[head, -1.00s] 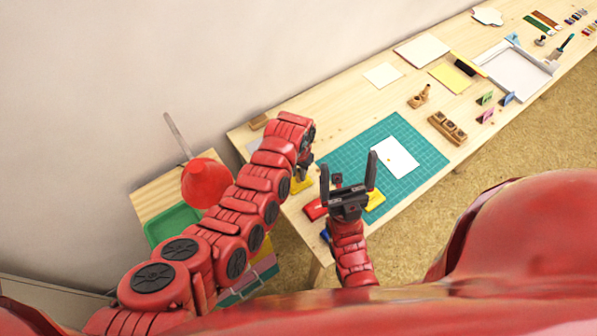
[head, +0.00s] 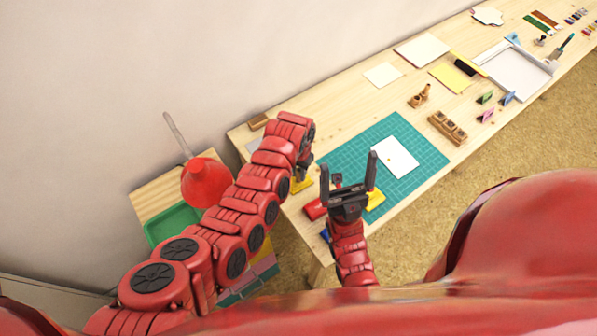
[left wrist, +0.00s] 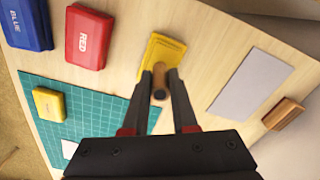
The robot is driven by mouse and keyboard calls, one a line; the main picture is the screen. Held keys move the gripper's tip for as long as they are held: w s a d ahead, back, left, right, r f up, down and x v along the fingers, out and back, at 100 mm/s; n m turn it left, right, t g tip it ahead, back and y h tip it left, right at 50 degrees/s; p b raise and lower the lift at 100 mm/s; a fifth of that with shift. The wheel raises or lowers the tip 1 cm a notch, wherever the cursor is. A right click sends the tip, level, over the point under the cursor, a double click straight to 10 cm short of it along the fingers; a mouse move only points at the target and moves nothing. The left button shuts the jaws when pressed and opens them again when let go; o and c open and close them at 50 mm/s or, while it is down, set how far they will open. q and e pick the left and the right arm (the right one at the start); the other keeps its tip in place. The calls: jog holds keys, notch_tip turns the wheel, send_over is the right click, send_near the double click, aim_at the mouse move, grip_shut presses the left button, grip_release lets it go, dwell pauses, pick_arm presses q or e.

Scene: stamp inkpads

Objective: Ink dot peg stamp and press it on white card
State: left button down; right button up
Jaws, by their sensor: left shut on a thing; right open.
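My left gripper (left wrist: 160,80) is shut on the dot peg stamp (left wrist: 161,76), a small brown wooden peg with a dark end. In the left wrist view the peg overlaps the yellow inkpad (left wrist: 163,48); I cannot tell if they touch. In the head view my left gripper (head: 303,170) is just above the yellow inkpad (head: 303,185), which it partly hides. The white card (head: 396,157) lies flat on the green cutting mat (head: 420,148); its corner shows in the left wrist view (left wrist: 68,149). My right gripper (head: 348,182) is open and empty, raised in front of the mat.
A red inkpad (left wrist: 89,38) and a blue inkpad (left wrist: 27,23) lie beside the yellow one. A yellow piece (left wrist: 48,104) sits on the mat. A grey sheet (left wrist: 250,84) and a wooden block (left wrist: 284,113) lie on the other side. A wooden holder (head: 447,128) stands beyond the mat.

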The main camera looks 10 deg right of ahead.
aim_at(298, 171)
pick_arm(q)
jog(key=shift+r, duration=0.1)
jog(key=shift+r+p, duration=0.45)
dwell(0.4)
jog(key=shift+r+p, duration=1.1)
jog(key=shift+r, duration=0.45)
jog(key=shift+r+p, duration=0.7)
jog(key=shift+r, duration=0.5)
